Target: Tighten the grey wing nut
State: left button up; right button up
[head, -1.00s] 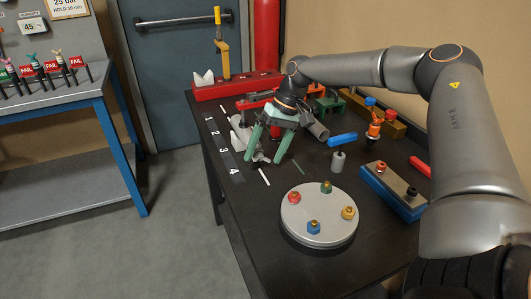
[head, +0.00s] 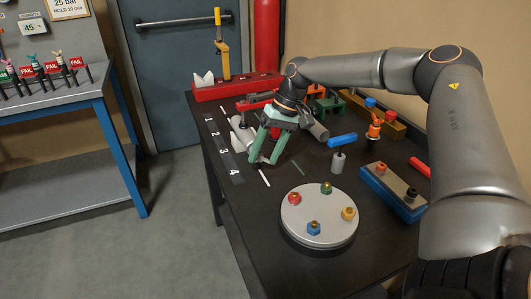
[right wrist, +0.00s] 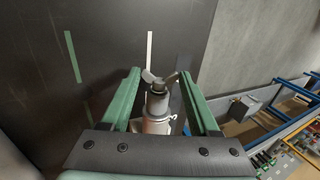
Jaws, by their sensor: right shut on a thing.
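The grey wing nut (right wrist: 158,84) shows in the right wrist view, with two upright wings on top of a grey cylindrical fitting (right wrist: 155,126). My right gripper (right wrist: 159,75) has green fingers on either side of it and is shut on its wings. In the head view my right gripper (head: 265,161) points down over the left part of the dark bench, near the printed numbers 3 and 4. There its fingers and wrist mostly hide the nut. My left gripper is not in view.
A round grey plate (head: 319,236) with several coloured nuts stands at the bench front. A blue block (head: 391,194) lies to its right. A red base with a yellow lever (head: 222,55) stands at the back. A grey cylinder (head: 338,162) stands right of my gripper.

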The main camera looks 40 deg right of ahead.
jog(key=shift+c, duration=0.3)
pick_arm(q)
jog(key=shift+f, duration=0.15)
